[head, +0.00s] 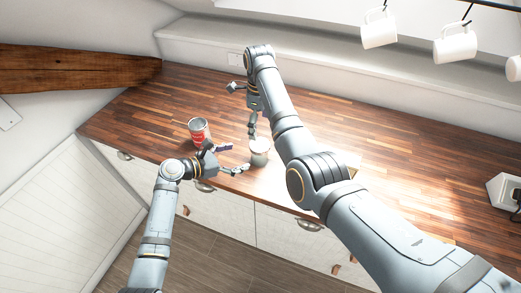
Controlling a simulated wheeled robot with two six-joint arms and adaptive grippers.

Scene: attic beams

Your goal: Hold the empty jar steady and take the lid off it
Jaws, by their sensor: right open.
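The jar (260,157) is small and grey, and stands upright near the front edge of the wooden counter. Its pale top (261,145) looks like the lid on it, but it is too small to be sure. My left gripper (240,158) is open, its fingers spread and pointing right at the jar's left side. I cannot tell whether a finger touches the jar. My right gripper (252,137) is open and points down just above the jar's top. Its far finger is partly hidden, and contact with the lid cannot be made out.
A red and white can (199,131) stands on the counter (150,103), left of the jar and close behind my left gripper. White mugs (379,30) hang from a rail at the top right. A pale object (504,192) lies at the right edge. The counter's back left is clear.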

